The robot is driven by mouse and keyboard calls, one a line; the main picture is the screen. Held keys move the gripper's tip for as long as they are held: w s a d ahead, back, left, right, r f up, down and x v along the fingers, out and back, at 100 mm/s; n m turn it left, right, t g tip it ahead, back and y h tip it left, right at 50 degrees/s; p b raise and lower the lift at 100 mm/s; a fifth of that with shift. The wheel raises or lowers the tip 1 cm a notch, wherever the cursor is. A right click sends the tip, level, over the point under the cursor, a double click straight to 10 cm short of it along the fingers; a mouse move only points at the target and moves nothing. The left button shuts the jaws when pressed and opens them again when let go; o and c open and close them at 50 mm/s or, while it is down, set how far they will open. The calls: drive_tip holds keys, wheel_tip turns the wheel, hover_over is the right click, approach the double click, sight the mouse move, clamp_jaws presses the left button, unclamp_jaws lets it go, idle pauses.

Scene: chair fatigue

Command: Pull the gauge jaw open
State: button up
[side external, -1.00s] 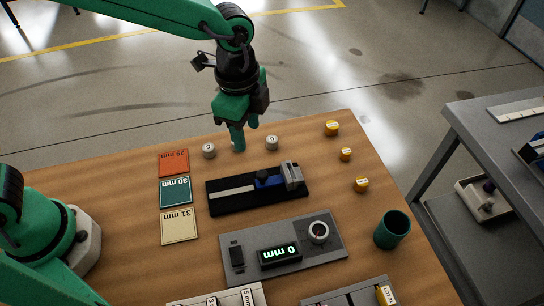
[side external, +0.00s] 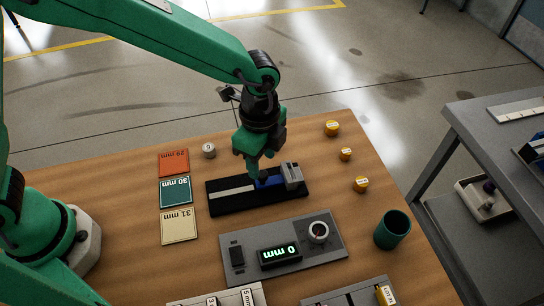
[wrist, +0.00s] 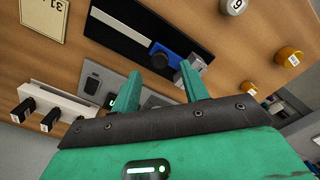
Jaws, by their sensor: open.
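The gauge has a black base (side external: 222,204) with a pale rail, a blue sliding jaw (side external: 272,181) and a grey end block (side external: 292,175). In the side view the blue jaw is close against the grey block. My gripper (side external: 254,178) is low over the blue jaw, partly hiding it. The blue jaw (wrist: 177,52) shows beyond the fingers. I cannot tell whether they touch the knob.
A display (side external: 280,254) reads 0 mm, beside a round dial (side external: 318,232). Orange (side external: 173,160), teal (side external: 175,191) and cream (side external: 179,226) cards lie left of the gauge. Yellow pieces (side external: 346,154) and a green cup (side external: 393,229) stand right. A pale numbered cylinder (side external: 209,150) stands behind.

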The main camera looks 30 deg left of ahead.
sight(262, 173)
drive_tip(key=shift+f, duration=2)
